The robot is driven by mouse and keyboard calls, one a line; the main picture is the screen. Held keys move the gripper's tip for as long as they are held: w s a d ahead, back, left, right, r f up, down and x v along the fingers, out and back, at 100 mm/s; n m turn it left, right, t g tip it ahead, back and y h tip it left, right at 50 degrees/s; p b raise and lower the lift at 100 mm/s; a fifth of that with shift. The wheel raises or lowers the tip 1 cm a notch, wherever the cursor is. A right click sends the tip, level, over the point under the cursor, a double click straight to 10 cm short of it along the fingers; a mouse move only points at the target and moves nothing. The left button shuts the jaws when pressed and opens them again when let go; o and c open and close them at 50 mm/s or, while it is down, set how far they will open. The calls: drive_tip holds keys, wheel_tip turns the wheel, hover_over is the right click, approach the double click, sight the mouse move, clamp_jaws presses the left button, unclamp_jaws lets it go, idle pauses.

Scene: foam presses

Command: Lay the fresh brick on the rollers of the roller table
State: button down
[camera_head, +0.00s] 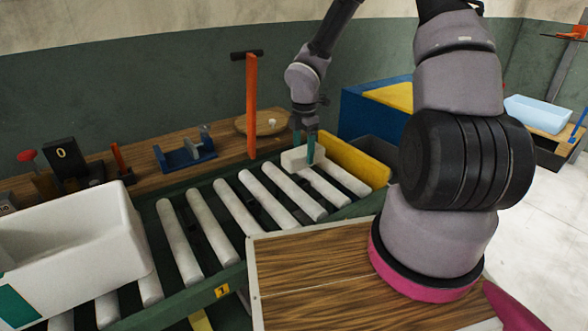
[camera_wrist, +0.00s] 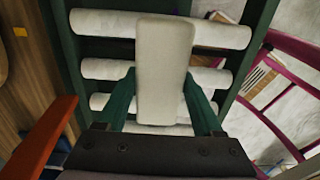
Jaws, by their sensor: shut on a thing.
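The fresh brick (camera_head: 301,158), a pale off-white block, is at the right-hand end of the roller table. My gripper (camera_head: 304,144) points down and is shut on it, with a green finger on each side. In the wrist view the brick (camera_wrist: 164,70) stands out between the green fingers (camera_wrist: 160,98), over the white rollers (camera_wrist: 100,23). The roller table (camera_head: 228,270) has a green frame and pale rollers (camera_head: 237,207). The brick is over or on the rollers near the yellow end plate (camera_head: 352,162); I cannot tell whether it touches them.
A large white tub (camera_head: 70,245) sits on the left rollers. An orange upright bar (camera_head: 251,105) stands behind the table, near a wooden shelf with a blue fixture (camera_head: 185,153). A wooden-topped surface (camera_head: 325,275) lies in front. The middle rollers are clear.

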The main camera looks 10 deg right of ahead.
sight(303, 166)
drive_tip(key=shift+f, duration=2.7)
drive_tip(key=shift+c, duration=0.2)
unclamp_jaws()
drive_tip(key=shift+f, duration=0.1)
